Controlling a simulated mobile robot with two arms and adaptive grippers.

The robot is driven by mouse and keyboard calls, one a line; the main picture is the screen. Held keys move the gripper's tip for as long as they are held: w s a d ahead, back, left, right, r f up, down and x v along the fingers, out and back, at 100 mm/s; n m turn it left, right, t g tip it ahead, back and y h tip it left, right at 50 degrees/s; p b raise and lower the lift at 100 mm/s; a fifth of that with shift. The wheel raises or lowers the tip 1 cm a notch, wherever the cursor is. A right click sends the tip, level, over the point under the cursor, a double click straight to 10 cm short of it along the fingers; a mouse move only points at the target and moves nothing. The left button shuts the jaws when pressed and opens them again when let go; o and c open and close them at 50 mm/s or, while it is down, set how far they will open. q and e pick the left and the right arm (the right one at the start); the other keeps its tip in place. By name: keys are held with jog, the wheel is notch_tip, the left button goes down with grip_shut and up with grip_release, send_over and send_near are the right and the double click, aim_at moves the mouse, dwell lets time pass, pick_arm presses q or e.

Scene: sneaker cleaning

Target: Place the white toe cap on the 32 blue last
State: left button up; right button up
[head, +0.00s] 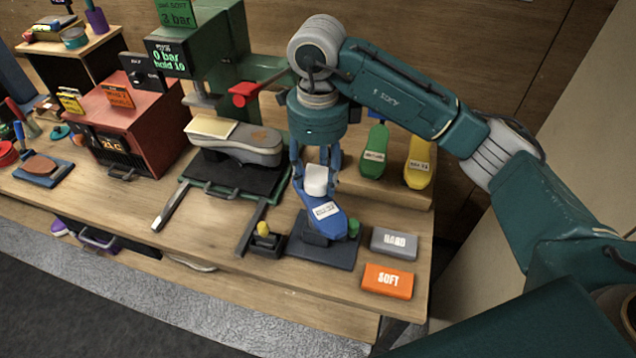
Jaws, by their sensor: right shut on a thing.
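The white toe cap (317,179) is between the fingers of my right gripper (317,178), which is shut on it. The blue last (325,209) with a white label stands on a dark stand plate (326,253) near the right of the bench. The toe cap is at the far upper end of the blue last. I cannot tell whether it touches the last or is just above it. The gripper points down and its fingers hide part of the last. My left gripper is not in view.
A green last (374,150) and a yellow last (418,162) stand behind to the right. Grey HARD (394,241) and orange SOFT (387,281) blocks lie at the front right. A green press (215,60) with a sole on its tray and a red box (135,130) stand left.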

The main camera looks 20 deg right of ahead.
aim_at(318, 184)
notch_tip(318, 184, down, 4)
jog(key=shift+r+p, duration=0.15)
jog(key=shift+p, duration=0.45)
jog(key=shift+f, duration=0.25)
jog(key=o, duration=1.4)
jog(key=shift+c, duration=0.2)
jog(key=shift+r, duration=0.2)
jog(key=shift+r+b, duration=0.3)
jog(key=shift+b, duration=0.05)
notch_tip(318, 184, up, 10)
jog(key=shift+f+b, duration=0.15)
jog(key=shift+b, duration=1.1)
jog(key=shift+s+r, duration=0.1)
jog(key=shift+r, duration=0.7)
